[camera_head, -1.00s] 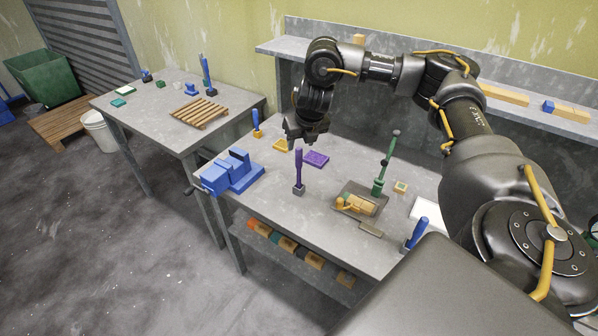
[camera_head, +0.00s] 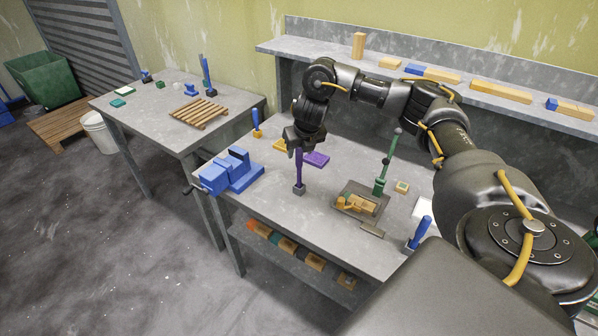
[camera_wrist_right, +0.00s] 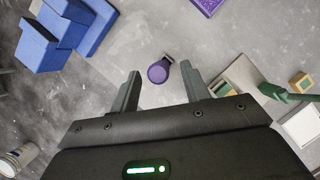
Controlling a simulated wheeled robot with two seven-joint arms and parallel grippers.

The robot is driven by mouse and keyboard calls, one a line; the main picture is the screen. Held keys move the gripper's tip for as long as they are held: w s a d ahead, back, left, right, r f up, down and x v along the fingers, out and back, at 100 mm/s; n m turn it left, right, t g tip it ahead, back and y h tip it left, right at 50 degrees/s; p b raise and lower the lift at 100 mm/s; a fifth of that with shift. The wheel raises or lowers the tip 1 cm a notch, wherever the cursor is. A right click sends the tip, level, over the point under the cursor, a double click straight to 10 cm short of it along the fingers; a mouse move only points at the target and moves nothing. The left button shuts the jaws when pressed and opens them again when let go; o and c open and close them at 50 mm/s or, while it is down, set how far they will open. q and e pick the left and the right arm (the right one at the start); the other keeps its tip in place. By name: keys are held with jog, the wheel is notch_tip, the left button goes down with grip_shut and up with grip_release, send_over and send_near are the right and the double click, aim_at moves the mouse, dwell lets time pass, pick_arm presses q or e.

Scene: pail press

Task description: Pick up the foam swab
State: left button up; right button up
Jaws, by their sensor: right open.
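A purple-handled tool with a grey block foot (camera_head: 299,187) stands upright on the workbench; it looks like the foam swab, though similar handled tools stand nearby. My right gripper (camera_head: 298,148) is above it, pointing down, at the top of its handle. In the right wrist view the open fingers (camera_wrist_right: 160,70) stand on either side of the round purple handle top (camera_wrist_right: 158,73), with gaps on both sides. Whether the handle is fully between the fingers in depth is unclear. My left gripper is not in view.
A blue vise (camera_head: 231,173) sits left of the tool. A purple tray (camera_head: 317,159) lies just behind it. A green lever press (camera_head: 381,180) stands to the right. A blue-handled tool (camera_head: 419,232) is at the front right. Bare bench surrounds the foot.

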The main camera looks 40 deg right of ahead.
aim_at(299, 171)
jog(key=x, duration=0.4)
jog(key=shift+r, duration=0.1)
jog(key=shift+c, duration=0.6)
grip_shut()
